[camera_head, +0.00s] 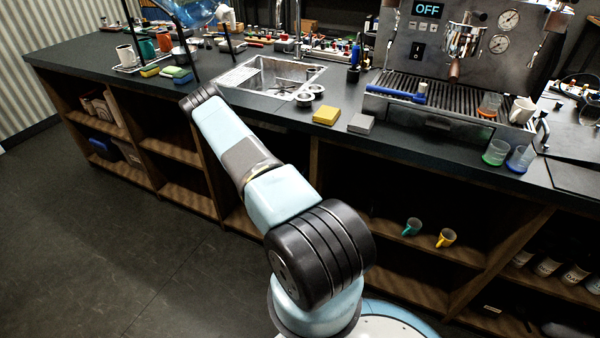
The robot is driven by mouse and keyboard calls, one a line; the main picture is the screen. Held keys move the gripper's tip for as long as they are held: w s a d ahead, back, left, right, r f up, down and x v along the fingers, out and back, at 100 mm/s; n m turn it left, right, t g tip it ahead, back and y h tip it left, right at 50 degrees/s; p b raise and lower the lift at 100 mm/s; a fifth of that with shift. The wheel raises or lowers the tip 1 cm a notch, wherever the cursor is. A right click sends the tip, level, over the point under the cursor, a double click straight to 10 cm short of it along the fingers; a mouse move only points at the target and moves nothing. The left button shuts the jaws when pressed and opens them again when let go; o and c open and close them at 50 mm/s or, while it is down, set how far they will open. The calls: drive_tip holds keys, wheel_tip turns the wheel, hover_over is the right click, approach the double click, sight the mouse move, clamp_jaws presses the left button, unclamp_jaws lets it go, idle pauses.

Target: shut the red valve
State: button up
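I cannot make out a red valve for certain in the head view. Small red items show among the clutter on the back of the counter (75,52), too small to identify. My arm reaches up and left from the bottom centre, and its far dark joint overlaps the counter's front edge left of the sink. My gripper cannot be made out beyond that joint. A blue clear vessel (196,10) with thin black legs stands behind it, cut off by the top edge.
A steel sink (240,76) sits mid-counter. To its right are a yellow block (326,115), a grey block (361,123) and an espresso machine (432,60) whose display reads OFF. Cups and glasses stand at both ends. Open shelves lie below; the floor at left is clear.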

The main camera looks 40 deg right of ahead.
drive_tip(key=shift+d, duration=0.1)
clamp_jaws()
idle(0.4)
